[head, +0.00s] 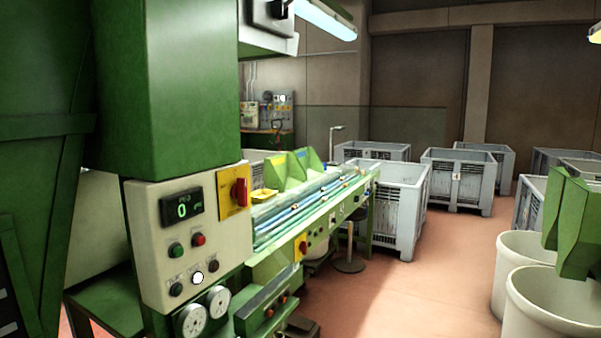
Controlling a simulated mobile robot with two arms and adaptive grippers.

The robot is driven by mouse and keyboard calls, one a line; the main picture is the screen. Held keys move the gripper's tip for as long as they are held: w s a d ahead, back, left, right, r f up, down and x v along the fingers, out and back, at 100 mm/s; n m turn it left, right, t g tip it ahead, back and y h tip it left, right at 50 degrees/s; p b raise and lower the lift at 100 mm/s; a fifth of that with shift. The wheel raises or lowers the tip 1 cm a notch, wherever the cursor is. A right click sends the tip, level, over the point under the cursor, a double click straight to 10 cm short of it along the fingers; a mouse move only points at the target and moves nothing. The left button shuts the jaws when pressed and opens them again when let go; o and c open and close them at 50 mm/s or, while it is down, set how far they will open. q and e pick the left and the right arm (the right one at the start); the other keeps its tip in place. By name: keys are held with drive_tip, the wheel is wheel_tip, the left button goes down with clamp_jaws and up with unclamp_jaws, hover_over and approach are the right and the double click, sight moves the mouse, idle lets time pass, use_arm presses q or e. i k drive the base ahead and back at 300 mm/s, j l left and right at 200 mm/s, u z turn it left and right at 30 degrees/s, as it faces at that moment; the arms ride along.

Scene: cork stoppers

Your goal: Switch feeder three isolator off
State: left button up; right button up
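A red rotary isolator handle (240,192) sits on a yellow plate (226,203) at the upper right of a cream control panel (150,215). The handle looks roughly upright. The panel is fixed to a green machine at the left. A small display (182,208) on the panel shows a green 0; the text above it is too small to read surely. I cannot read a feeder number on the panel. Another red knob on a yellow plate (301,247) is lower on the green conveyor bench. Neither gripper is in view.
Grey crates (398,205) stand behind. White tubs (550,305) stand at right. The reddish floor between is clear.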

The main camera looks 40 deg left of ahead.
sight(239, 190)
drive_tip(key=i+u, duration=0.2)
drive_tip(key=i, duration=0.2)
drive_tip(key=i+l+u, duration=0.25)
drive_tip(key=i, duration=0.15)
drive_tip(key=i+l+u, duration=0.2)
drive_tip(key=i, duration=0.2)
drive_tip(key=j, duration=0.1)
